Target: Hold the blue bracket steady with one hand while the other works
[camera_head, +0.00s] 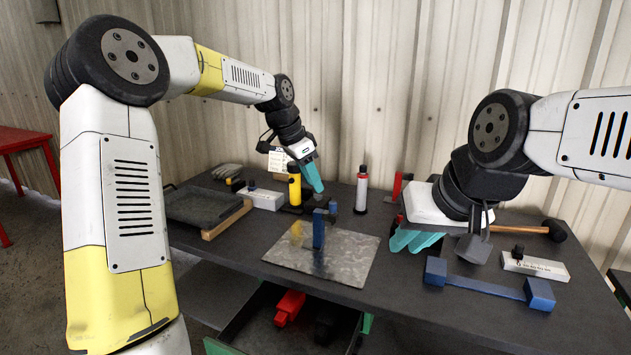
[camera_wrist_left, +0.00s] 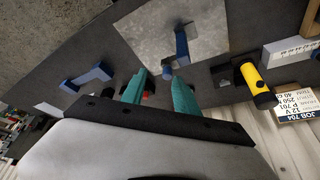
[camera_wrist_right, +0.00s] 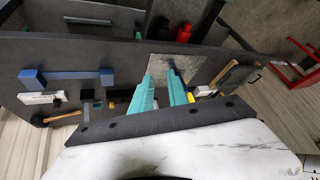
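An upright blue bracket (camera_head: 319,230) stands on a grey metal plate (camera_head: 348,262) in the middle of the bench. In the left wrist view the bracket (camera_wrist_left: 182,47) is just beyond my fingertips. A longer blue bar with end blocks (camera_head: 490,287) lies at the bench's front right; I cannot tell which blue piece the task names. My left gripper (camera_head: 314,178) is open and empty, above and behind the plate, with its fingers apart in its wrist view (camera_wrist_left: 160,76). My right gripper (camera_head: 414,241) is open and empty, right of the plate, clear of the bracket.
A yellow-bodied tool (camera_head: 295,187), a white box (camera_head: 261,198) and a red-and-white bottle (camera_head: 361,190) stand along the back. A dark tray (camera_head: 205,204) is at the left. A hammer (camera_head: 520,229) and a white labelled block (camera_head: 535,265) lie at the right. A red object (camera_head: 289,307) sits below the bench top.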

